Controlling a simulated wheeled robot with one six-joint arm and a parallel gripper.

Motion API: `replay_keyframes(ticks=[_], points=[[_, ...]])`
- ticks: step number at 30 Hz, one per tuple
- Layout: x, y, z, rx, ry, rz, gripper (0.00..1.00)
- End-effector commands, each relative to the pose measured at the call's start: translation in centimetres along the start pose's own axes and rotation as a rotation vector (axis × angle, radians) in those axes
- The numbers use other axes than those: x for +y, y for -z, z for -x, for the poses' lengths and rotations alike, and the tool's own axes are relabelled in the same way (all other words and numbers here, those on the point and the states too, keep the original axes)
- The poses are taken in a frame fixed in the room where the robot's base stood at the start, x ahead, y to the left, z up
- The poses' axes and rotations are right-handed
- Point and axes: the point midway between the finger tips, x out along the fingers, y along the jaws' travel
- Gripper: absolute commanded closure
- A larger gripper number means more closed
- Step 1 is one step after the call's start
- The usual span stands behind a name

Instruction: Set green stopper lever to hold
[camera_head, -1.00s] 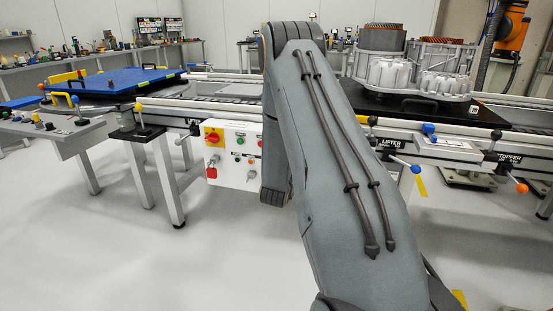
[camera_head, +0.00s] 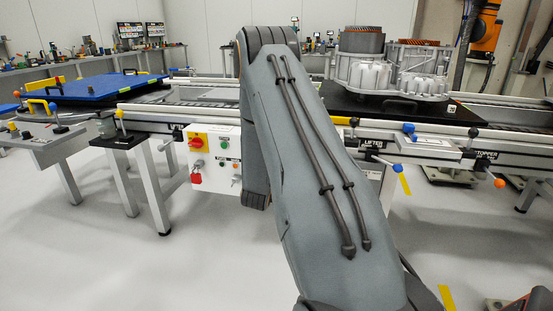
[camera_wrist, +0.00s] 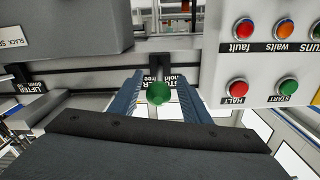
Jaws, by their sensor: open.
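The green stopper lever shows in the wrist view as a round green knob (camera_wrist: 158,93). It appears between the two blue-grey fingers of my gripper (camera_wrist: 161,80). The fingers are apart, with visible gaps on both sides of the knob. I cannot tell how far the knob is from the fingers in depth. A stopper label (camera_wrist: 160,83) with the words hold and free is upside down behind it and partly covered by the knob. The lever's rod is hidden. In the head view my arm covers the middle, and neither my gripper nor the green lever shows.
A control box with red, orange and green buttons (camera_wrist: 238,88) stands close on the right in the wrist view. In the head view, a blue lever knob (camera_head: 397,168) and an orange one (camera_head: 499,183) hang at the conveyor's front. Metal housings (camera_head: 363,75) stand on the conveyor.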

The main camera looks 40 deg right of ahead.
Motion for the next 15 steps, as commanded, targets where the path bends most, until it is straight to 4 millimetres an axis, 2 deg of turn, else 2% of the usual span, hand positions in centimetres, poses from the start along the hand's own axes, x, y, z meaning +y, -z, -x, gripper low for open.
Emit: replay_keyframes(ticks=[4,15], points=[[-0.1,0.0,1.2,0.0,0.001,0.0,0.57],[-0.1,0.0,6.8,0.0,0.001,0.001,0.57]])
